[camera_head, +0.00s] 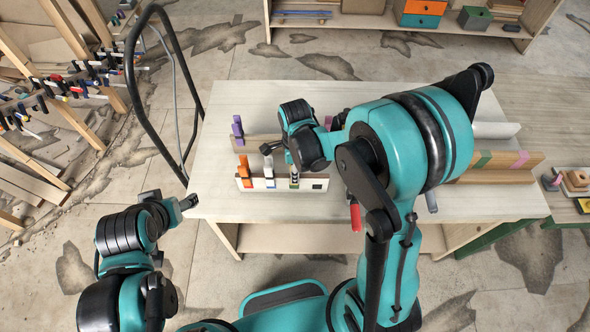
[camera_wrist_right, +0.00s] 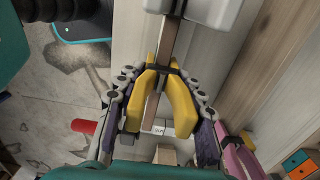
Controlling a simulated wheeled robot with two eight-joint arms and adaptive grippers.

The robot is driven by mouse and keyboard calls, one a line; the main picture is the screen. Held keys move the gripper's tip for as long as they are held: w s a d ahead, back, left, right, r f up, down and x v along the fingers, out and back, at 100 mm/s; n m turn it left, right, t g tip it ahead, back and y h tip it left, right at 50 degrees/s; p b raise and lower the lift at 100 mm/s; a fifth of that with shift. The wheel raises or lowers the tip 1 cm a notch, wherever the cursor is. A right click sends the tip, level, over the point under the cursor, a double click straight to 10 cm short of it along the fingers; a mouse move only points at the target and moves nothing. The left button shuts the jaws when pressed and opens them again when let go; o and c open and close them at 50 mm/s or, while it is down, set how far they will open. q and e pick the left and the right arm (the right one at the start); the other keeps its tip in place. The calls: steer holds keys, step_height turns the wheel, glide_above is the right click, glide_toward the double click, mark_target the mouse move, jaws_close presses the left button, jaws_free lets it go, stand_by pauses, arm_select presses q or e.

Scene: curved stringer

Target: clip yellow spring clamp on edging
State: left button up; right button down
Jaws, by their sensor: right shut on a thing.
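The yellow spring clamp (camera_wrist_right: 182,104) shows in the right wrist view, its two handles spread in a V. My right gripper (camera_wrist_right: 160,117) is shut on it, with a finger against the outside of each handle. A narrow brown strip (camera_wrist_right: 153,108) shows between the handles; I cannot tell whether the clamp's jaws touch it. In the head view my right arm hides the clamp and the right gripper. A long brown piece with green and pink bands (camera_head: 500,163), possibly bearing the edging, lies at the table's right. My left gripper (camera_head: 189,202) is by the table's front left corner, its opening unclear.
A rack (camera_head: 262,184) on the table (camera_head: 225,205) holds orange, grey and green clamps. A purple clamp (camera_head: 238,128) stands behind it. A pink clamp (camera_wrist_right: 238,155) is close beside my right gripper. A red handle (camera_head: 356,216) is at the table's front edge.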

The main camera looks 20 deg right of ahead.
steer(key=shift+f+b, duration=0.35)
steer(key=shift+f, duration=0.05)
steer(key=c, duration=0.9)
jaws_free()
step_height(320, 180, up, 12)
steer(key=shift+r, duration=0.1)
